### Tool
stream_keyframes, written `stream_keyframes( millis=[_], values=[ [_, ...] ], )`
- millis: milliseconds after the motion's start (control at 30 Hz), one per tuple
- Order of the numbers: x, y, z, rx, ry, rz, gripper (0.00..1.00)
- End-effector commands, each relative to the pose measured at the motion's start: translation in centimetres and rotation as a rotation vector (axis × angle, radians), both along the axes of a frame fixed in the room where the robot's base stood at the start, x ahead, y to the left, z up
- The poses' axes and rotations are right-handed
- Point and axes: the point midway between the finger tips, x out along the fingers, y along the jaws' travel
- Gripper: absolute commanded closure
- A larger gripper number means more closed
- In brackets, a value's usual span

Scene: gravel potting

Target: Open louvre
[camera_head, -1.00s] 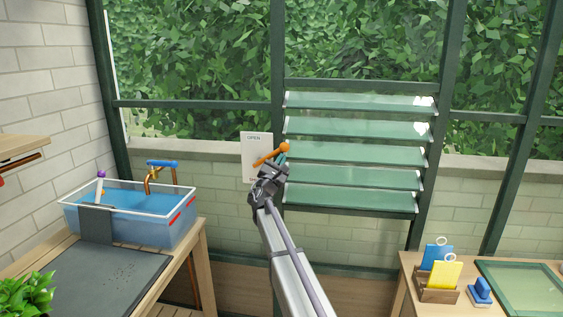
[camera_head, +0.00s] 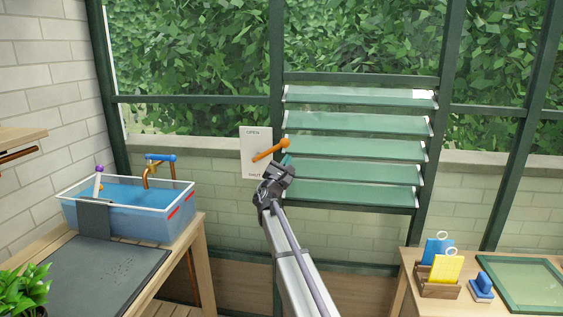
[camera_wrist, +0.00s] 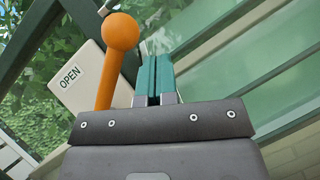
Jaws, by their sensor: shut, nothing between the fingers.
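The louvre (camera_head: 355,149) is a stack of green glass slats in the dark green window frame, and the slats stand tilted with gaps between them. Its orange lever (camera_head: 268,151) with a round knob slants up to the right over a white plate (camera_head: 250,137) marked OPEN at the top and SHUT at the bottom. My gripper (camera_head: 286,160) is shut and empty, just below the lever's knob. In the wrist view the teal fingers (camera_wrist: 154,75) are together, to the right of the orange knob (camera_wrist: 121,32). I cannot tell whether they touch the lever.
A right-hand table holds a wooden holder (camera_head: 437,289) with blue and yellow cards, a blue block (camera_head: 482,288) and a green-framed panel (camera_head: 525,285). The floor between is clear.

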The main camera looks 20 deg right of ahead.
Motion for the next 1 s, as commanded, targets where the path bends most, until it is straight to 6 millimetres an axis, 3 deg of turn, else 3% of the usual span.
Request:
stream_keyframes(
  millis=[33,300,433,1000],
  values=[
    [-0.5,-0.3,-2.1,0.0,0.001,0.001,1.0],
    [-6.8,0.7,-4.6,0.0,0.002,0.005,1.0],
    [-8.6,1.0,-5.4,0.0,0.002,0.005,1.0],
    [-9.2,1.0,-5.3,0.011,-0.015,0.01,1.0]
  ],
)
